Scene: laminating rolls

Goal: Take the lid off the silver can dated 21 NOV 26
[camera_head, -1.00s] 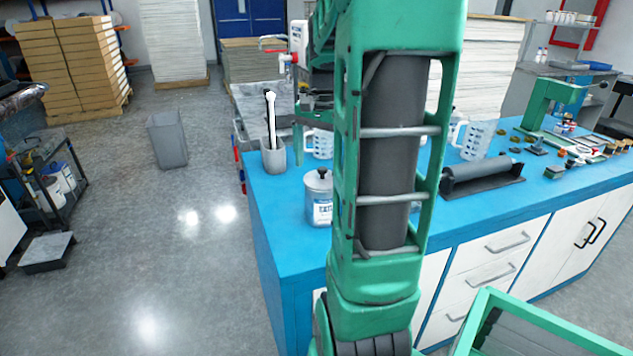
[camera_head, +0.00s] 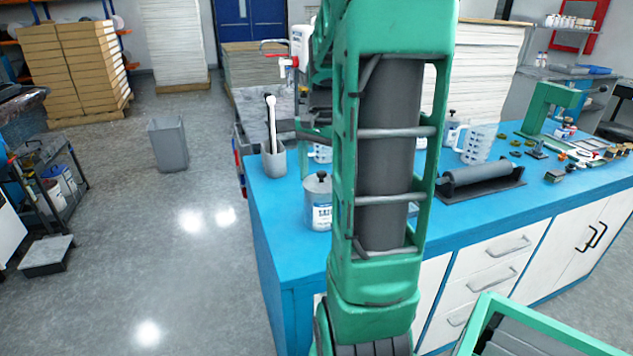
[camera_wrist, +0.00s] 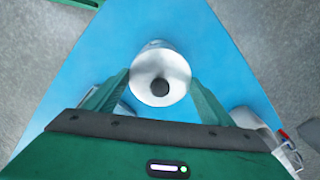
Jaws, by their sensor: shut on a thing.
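My gripper (camera_wrist: 160,88) is shut on a round silver lid (camera_wrist: 172,90) with a dark knob, one finger at each side of the lid. A pale curved surface shows just beyond the lid; I cannot tell whether it is a can still joined to it. In the head view my arm hides the gripper tips and what they hold. A silver can (camera_head: 317,212) with a lid and dark knob stands upright near the counter's left end, partly behind my arm. Another knobbed can (camera_head: 452,126) stands farther back. I cannot read a date on any label.
The blue counter (camera_head: 283,226) also bears a grey pot (camera_head: 273,163) with a tall tool, clear measuring jugs (camera_head: 479,143), and a dark roller (camera_head: 482,174) on a base. Small items lie at the right. The counter's front left corner is clear.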

